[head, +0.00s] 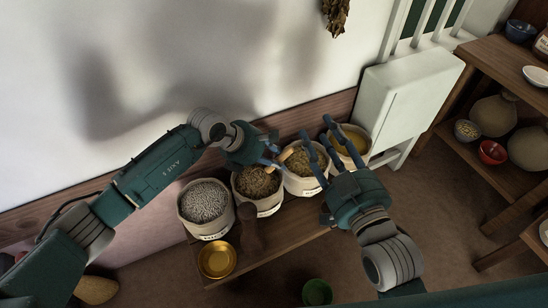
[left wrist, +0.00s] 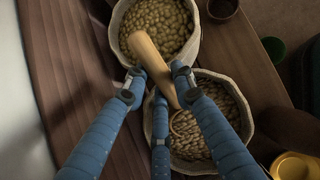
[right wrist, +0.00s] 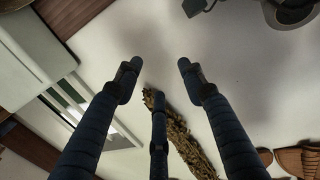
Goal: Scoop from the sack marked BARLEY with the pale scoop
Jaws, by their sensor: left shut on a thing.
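My left gripper (head: 274,157) is shut on the pale scoop (head: 286,154), above the second sack from the left (head: 270,205). In the left wrist view the scoop's pale handle (left wrist: 147,50) slants between the fingers (left wrist: 156,78). Its lower end goes down to the brown grain of that sack (left wrist: 240,105); a curved rim shows there, but how deep it sits is unclear. The labels are too small to read, so I cannot tell which sack is BARLEY. My right gripper (head: 318,138) is open and empty above the third and fourth sacks; its open fingers also show in the right wrist view (right wrist: 158,72).
A gold bowl (head: 217,261) and a dark brown object (head: 250,228) are in front. A green vessel (head: 317,292) is lower. Shelves (head: 485,165) stand right.

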